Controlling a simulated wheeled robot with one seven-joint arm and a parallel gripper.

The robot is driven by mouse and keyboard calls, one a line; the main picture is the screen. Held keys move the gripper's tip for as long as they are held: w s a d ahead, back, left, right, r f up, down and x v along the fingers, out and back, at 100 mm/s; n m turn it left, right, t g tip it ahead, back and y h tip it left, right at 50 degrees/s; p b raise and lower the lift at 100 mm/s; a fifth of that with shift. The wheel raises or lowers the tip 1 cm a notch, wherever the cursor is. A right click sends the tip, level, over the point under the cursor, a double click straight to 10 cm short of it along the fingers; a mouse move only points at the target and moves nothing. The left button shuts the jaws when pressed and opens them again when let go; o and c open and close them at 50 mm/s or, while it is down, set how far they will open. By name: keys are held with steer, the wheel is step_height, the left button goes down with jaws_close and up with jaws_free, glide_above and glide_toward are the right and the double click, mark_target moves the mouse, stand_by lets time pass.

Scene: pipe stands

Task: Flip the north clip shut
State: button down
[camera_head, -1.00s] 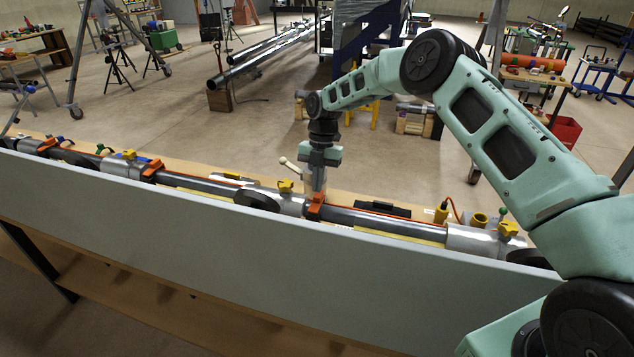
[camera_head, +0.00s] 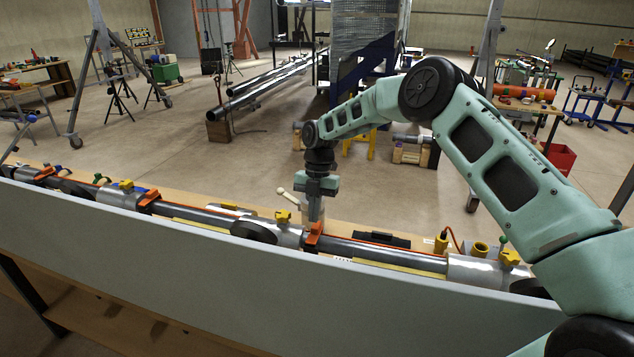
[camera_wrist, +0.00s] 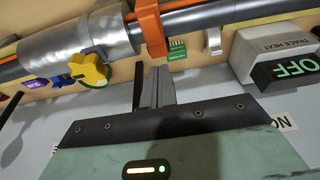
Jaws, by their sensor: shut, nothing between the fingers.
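An orange clip (camera_head: 314,235) sits around the grey pipe (camera_head: 360,249) on the long bench, and it also shows at the top of the wrist view (camera_wrist: 150,27). I cannot tell whether it is fully latched. A partly hidden label (camera_wrist: 284,124) shows letters like "NO" at the right of the wrist view. My gripper (camera_head: 316,212) points down just behind this clip in the head view. Its fingers (camera_wrist: 155,84) are together and empty, just short of the clip in the wrist view. I cannot tell whether they touch it.
A yellow knob (camera_wrist: 90,71) stands out from a silver sleeve (camera_wrist: 75,38) left of the clip. A small green block (camera_wrist: 177,50) is right of it, then a "TRACE HEAT" box (camera_wrist: 270,50) marked OFF. Another orange clip (camera_head: 148,199) is farther left. A pale board (camera_head: 200,258) runs in front.

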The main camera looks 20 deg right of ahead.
steer(key=b+v, duration=0.3)
steer(key=v, duration=1.2)
steer(key=shift+r+b, duration=0.3)
steer(key=shift+r, duration=0.1)
